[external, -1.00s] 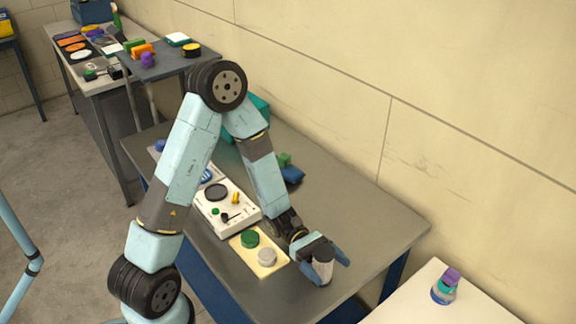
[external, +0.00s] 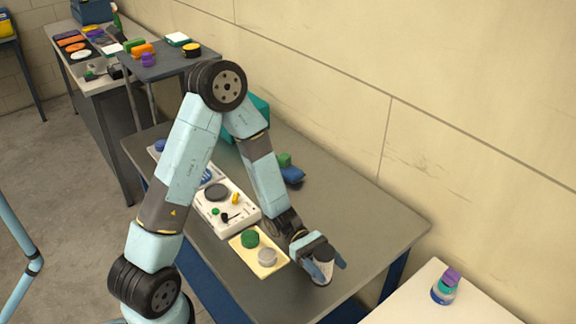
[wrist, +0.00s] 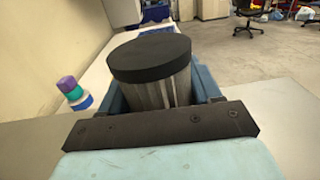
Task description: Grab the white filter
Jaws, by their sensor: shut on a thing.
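The white filter is a pleated, pale grey-white cylinder with a dark cap. It stands upright near the front right edge of the grey table (external: 350,215), in the external view (external: 322,271) and large in the wrist view (wrist: 166,90). My gripper (external: 324,265) is shut on it, with its blue fingers on either side. In the wrist view the dark cap and pleats show above my palm, and the lower part is hidden. I cannot tell whether its base touches the table.
A white panel (external: 228,190) and a cream tray (external: 262,268) with a green and a grey disc lie to the left. Green and blue pieces (external: 290,172) lie behind. A white table (external: 420,305) at right bears a purple, teal and blue stack (external: 445,287).

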